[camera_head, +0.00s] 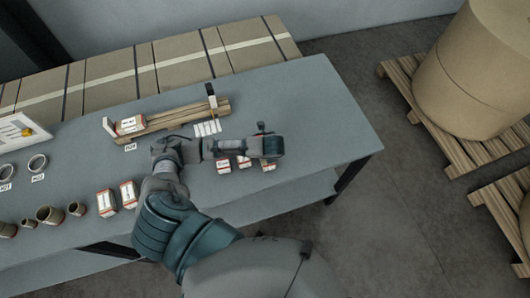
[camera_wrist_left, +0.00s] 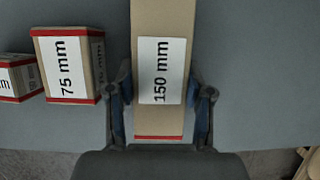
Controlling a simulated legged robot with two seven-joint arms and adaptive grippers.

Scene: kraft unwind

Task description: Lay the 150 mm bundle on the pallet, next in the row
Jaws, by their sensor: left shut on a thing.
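The 150 mm bundle (camera_wrist_left: 160,60) is a long kraft box with red edging and a white label. In the left wrist view it lies between the two fingers of my left gripper (camera_wrist_left: 160,108), which is shut on it. In the head view my left gripper (camera_head: 268,148) is over the table's right part, and a white-labelled end of the bundle (camera_head: 268,165) shows under it. I cannot tell whether the bundle is lifted. The small wooden pallet (camera_head: 185,115) lies further back and left, with one labelled bundle (camera_head: 131,124) at its left end. My right gripper is not in view.
A 75 mm bundle (camera_wrist_left: 70,65) and a shorter one (camera_wrist_left: 18,78) stand left of the held bundle. Two bundles (camera_head: 117,196), cores (camera_head: 50,214) and rings (camera_head: 37,163) are at the table's left. An upright post (camera_head: 211,95) stands at the pallet's right end. The table's right end (camera_head: 335,130) is clear.

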